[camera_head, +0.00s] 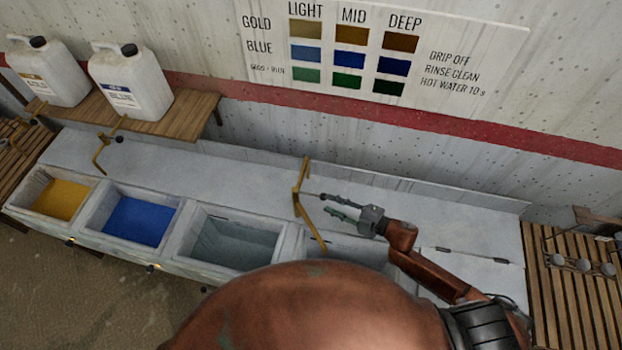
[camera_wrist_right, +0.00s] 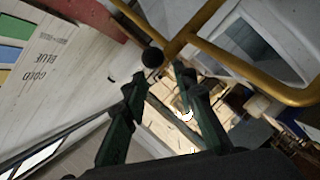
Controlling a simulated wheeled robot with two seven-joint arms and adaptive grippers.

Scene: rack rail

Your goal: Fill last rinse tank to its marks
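The last tank (camera_head: 318,240) is the rightmost basin in the row. My arm and body cover much of it, so its marks and water level are hidden. A brass tap (camera_head: 297,200) stands behind it, with its spout angled toward the tank. My right gripper (camera_head: 322,203) is beside the tap, fingers apart and pointing at it. In the right wrist view the tap's round black knob (camera_wrist_right: 152,57) appears between and just beyond the fingertips (camera_wrist_right: 147,75); I cannot tell whether they touch. My left gripper is not in view.
A grey tank (camera_head: 232,245), a blue tank (camera_head: 138,220) and a yellow tank (camera_head: 60,200) lie to the left. Another brass tap (camera_head: 101,155) is behind them. Two white jugs (camera_head: 130,85) stand on a wooden shelf (camera_head: 180,122). A slatted rack (camera_head: 565,305) is at right.

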